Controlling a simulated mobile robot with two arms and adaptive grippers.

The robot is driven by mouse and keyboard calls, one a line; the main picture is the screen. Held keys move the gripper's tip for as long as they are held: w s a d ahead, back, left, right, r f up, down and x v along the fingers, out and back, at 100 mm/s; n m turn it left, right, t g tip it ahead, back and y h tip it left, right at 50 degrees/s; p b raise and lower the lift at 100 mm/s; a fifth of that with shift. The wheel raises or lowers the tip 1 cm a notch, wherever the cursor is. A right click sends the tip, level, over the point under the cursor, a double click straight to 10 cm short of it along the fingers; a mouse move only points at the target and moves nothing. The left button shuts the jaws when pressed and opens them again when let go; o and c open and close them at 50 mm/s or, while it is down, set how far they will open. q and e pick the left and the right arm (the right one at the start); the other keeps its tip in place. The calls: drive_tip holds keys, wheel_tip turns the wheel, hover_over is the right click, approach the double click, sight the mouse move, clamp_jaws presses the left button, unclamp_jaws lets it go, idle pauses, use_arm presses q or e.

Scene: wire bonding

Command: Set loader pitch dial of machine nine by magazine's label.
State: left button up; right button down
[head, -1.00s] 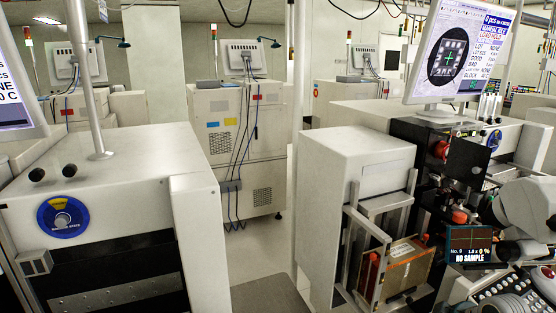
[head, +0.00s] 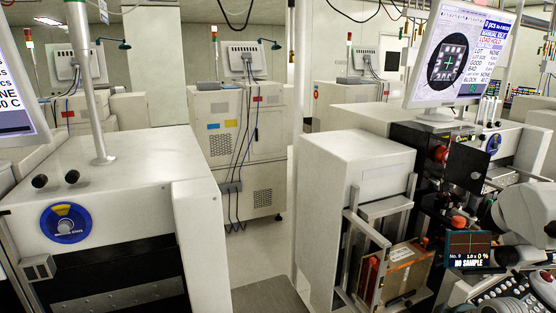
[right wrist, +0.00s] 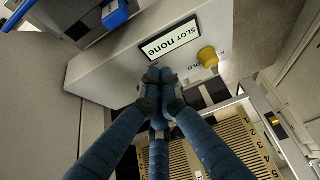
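A magazine (head: 408,272) with a pale label on top sits in the loader frame of the right machine, whose small screen (head: 468,250) reads "No. 9" and "NO SAMPLE". A blue dial (head: 493,142) shows small on that machine's far side; its setting is unreadable. Another blue dial with a yellow sector (head: 64,223) is on the left machine's front. In the right wrist view my right gripper (right wrist: 160,76) has its blue fingers together, with nothing visible between them, before a "SLOT none" display (right wrist: 176,40). The numbered slotted magazine (right wrist: 232,140) is below it. My left gripper is out of view.
A yellow knob or button (right wrist: 208,57) sits beside the display, near the fingertips. A blue part (right wrist: 115,14) is at the upper left. In the head view, a large monitor (head: 462,55) stands on the right machine, and a floor aisle (head: 250,265) separates the machines.

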drive_tip(key=shift+w+d+p, duration=0.1)
drive_tip(key=shift+d+p, duration=0.35)
drive_tip(key=shift+p, duration=0.05)
drive_tip(key=shift+w+d+f, duration=0.1)
drive_tip(key=shift+w+d, duration=0.15)
idle(0.3)
drive_tip(key=shift+s+d+p, duration=0.25)
drive_tip(key=shift+s+p, duration=0.05)
drive_tip(key=shift+p, duration=0.2)
wheel_tip(320, 180, up, 6)
drive_tip(key=p, duration=0.6)
